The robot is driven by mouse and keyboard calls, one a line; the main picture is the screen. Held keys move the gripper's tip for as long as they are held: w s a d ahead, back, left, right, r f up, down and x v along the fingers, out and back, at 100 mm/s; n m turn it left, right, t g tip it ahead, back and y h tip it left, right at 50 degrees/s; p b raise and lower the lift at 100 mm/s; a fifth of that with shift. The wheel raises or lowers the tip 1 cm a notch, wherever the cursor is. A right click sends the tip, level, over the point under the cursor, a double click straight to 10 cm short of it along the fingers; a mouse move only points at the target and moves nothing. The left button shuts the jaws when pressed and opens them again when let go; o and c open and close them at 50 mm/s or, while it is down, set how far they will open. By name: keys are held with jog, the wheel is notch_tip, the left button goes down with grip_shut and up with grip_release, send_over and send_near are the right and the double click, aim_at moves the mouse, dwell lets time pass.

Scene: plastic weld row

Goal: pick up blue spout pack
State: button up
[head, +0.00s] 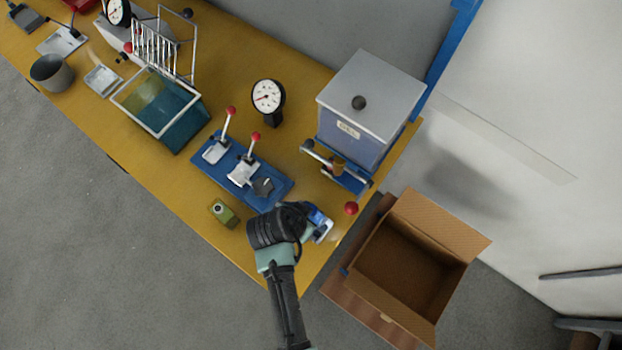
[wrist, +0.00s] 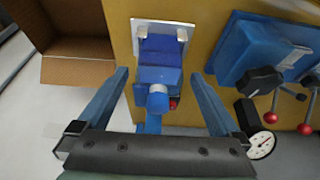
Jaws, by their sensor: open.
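The blue spout pack (wrist: 158,68) is in the middle of the wrist view, with its round spout (wrist: 158,98) toward me. A pale metal plate (wrist: 180,27) shows behind it. My gripper (wrist: 160,75) is open, with one blue finger on each side of the pack and a visible gap on both sides. In the head view my gripper (head: 312,225) is low at the table's near right corner. It partly hides the blue pack (head: 318,216) there. I cannot tell whether the fingers reach down to the pack's level.
A blue clamp fixture (head: 216,173) with red-knobbed levers stands left of my gripper, and a green spout pack (head: 222,212) lies before it. A grey-lidded machine (head: 365,115) stands behind. An open cardboard box (head: 388,318) is off the table's right edge.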

jog(key=shift+x, duration=2)
jog(key=shift+d, duration=0.1)
jog(key=shift+r, duration=0.1)
jog(key=c, duration=1.5)
